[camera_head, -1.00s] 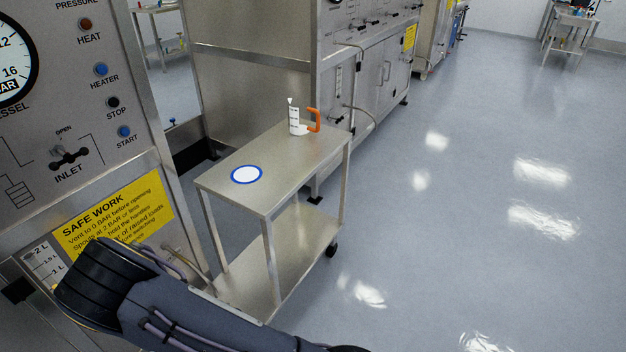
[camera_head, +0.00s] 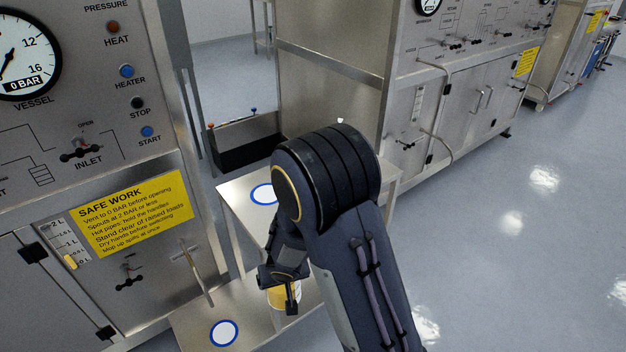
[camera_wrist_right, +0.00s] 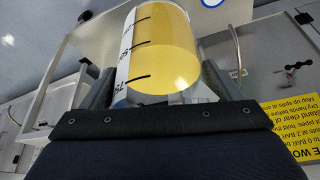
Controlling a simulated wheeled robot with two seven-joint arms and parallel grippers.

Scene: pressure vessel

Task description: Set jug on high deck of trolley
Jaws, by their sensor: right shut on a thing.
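A clear jug (camera_head: 279,299) with yellow contents is in my right gripper (camera_head: 289,288). In the right wrist view the jug (camera_wrist_right: 165,60) has a white scale with black marks, and the dark fingers (camera_wrist_right: 150,92) are shut on its two sides. No handle shows. The trolley's high deck (camera_head: 235,190) has a blue-rimmed white disc (camera_head: 263,194), partly covered by my right arm. The gripper and jug appear in front of and below that deck in the head view. My left gripper is not in view.
A lower metal surface (camera_head: 185,325) carries another blue-rimmed disc (camera_head: 223,333); whether it belongs to the trolley is unclear. The vessel panel (camera_head: 60,130) stands at left, cabinets (camera_head: 455,100) behind. A white tip (camera_head: 340,120) shows above my arm. Open floor lies right.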

